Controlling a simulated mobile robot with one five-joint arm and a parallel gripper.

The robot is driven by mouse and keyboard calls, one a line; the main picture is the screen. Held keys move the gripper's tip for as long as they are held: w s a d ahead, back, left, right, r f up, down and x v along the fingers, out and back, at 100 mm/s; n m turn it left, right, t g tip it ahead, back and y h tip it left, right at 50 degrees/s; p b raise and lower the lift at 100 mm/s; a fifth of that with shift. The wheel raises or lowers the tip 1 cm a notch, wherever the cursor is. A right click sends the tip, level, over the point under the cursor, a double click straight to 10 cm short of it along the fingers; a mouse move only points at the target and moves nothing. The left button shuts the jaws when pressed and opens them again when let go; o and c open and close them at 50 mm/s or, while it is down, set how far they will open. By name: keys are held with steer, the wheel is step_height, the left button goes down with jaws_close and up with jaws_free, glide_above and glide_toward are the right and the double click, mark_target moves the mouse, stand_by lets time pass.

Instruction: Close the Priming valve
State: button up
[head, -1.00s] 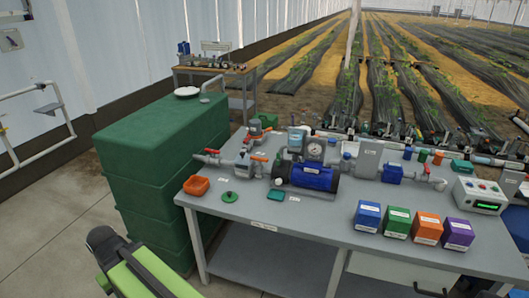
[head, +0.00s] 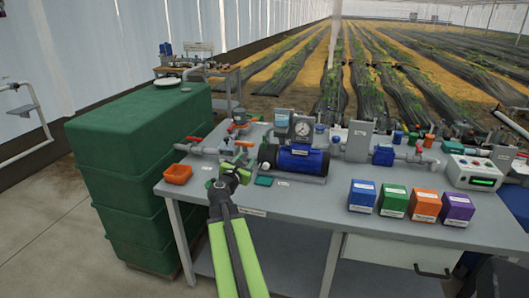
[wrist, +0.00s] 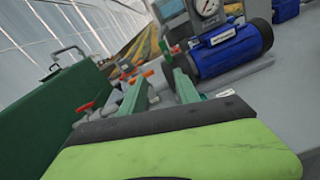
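Several valves with red or orange handles sit on the grey pipework at the bench's left end. One is a red-handled valve at the left pipe end (head: 193,139), and another is an orange-handled valve (head: 244,143) just behind my gripper. No valve label is readable, so I cannot tell which is the Priming valve. My gripper (head: 240,165) is over the bench's front left, in front of the pipework. In the wrist view its two green fingers (wrist: 157,78) stand apart with nothing held between them. A red handle (wrist: 84,107) shows left of the fingers. My gripper hides part of the pipework.
A blue pump (head: 300,161) with a pressure gauge (head: 302,128) stands right of the valves. An orange tray (head: 177,175) is at the bench's left edge beside a green tank (head: 140,130). Coloured boxes (head: 394,199) and a control box (head: 477,173) stand to the right.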

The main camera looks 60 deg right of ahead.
mark_target(264, 138)
steer(key=w+d+n, duration=0.1)
steer(key=d, duration=0.5)
steer(key=w+d+n, duration=0.1)
steer(key=d, duration=0.5)
steer(key=w+d, duration=0.1)
steer(key=d, duration=0.6)
steer(key=shift+w+r+n+h, duration=0.3)
steer(key=shift+w+r+n, duration=0.05)
steer(key=shift+w+n, duration=0.05)
steer(key=shift+c, duration=0.5)
jaws_close()
steer(key=shift+w+d+t, duration=0.1)
steer(key=shift+t, duration=0.3)
